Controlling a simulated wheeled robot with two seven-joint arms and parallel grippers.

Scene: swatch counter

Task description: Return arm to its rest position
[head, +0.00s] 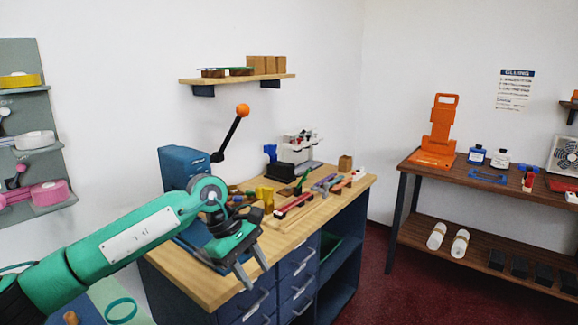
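My green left arm (125,243) comes in from the lower left and reaches over the near end of the wooden-topped counter (210,290). My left gripper (256,276) points down at the counter's front edge, its two grey fingers apart with nothing between them. Behind it stands a blue machine (185,166) with a black lever arm (230,138) tilted up to the right, ending in an orange knob (242,110). My gripper is below the lever and apart from it. My wrist hides the machine's lower part. My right gripper is not in view.
Small tools and coloured pieces, including a yellow piece (265,197) and a red bar (293,205), crowd the counter. A wall shelf (237,78) hangs above. A dark-legged table (418,177) with an orange stand (438,133) is at the right. Red floor (375,270) lies between.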

